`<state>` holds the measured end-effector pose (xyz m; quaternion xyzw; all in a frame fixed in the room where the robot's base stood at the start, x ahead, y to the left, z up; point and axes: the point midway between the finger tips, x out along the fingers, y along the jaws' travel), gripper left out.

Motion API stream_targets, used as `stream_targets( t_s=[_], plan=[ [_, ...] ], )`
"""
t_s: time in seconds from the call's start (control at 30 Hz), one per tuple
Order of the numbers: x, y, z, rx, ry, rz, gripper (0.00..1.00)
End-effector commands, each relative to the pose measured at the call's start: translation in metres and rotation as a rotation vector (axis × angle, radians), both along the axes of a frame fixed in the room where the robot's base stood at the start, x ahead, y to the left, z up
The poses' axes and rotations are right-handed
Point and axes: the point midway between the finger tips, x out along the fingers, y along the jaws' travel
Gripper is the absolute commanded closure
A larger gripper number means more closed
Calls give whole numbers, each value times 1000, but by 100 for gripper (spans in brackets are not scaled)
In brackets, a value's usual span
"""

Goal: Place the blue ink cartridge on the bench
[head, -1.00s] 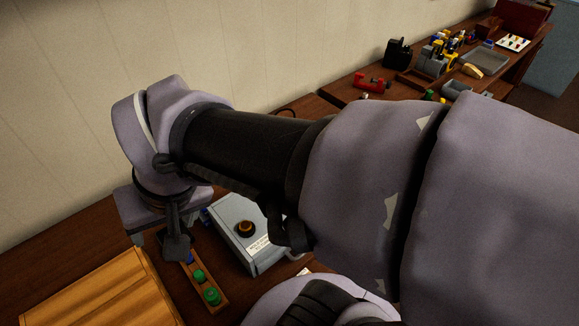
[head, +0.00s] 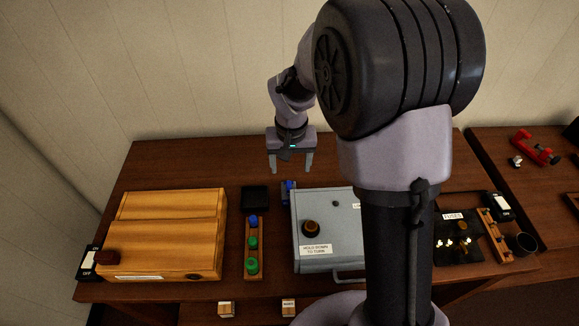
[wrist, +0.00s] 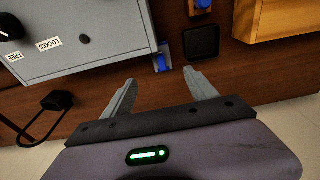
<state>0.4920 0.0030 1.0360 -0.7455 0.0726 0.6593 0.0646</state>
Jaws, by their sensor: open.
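A blue cartridge (head: 290,185) stands in a small holder against the left side of the grey box (head: 325,240); it also shows in the wrist view (wrist: 163,63). A second blue piece (head: 253,221) is at the far end of a wooden rack (head: 261,232), with two green pieces nearer the front. My gripper (head: 291,168) is open and empty, pointing down above the back of the bench (head: 190,170). In the wrist view, the first blue cartridge lies just beyond and between the fingertips (wrist: 161,80), apart from them.
A black square tray (head: 254,198) sits behind the rack. A wooden case (head: 165,235) fills the left of the bench. A fuse board (head: 457,245) is at the right. The bench's back left is bare.

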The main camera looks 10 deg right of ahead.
Motion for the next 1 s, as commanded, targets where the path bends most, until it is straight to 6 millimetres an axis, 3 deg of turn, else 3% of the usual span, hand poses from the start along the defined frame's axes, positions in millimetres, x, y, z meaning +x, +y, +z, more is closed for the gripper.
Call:
stream_targets(
  t_s=[0.03,0.1,0.3,0.53,0.73,0.93,1.0],
  plan=[
    [0,0,-22,0,5,0,33],
    [3,-1,-44,1,5,-1,33],
    [9,-2,-92,1,3,-1,33],
    [14,-3,-114,2,2,-3,33],
    [21,-4,-152,1,2,-1,33],
    [21,-4,-152,1,1,-2,33],
    [21,-5,-152,1,1,-2,44]
  ],
)
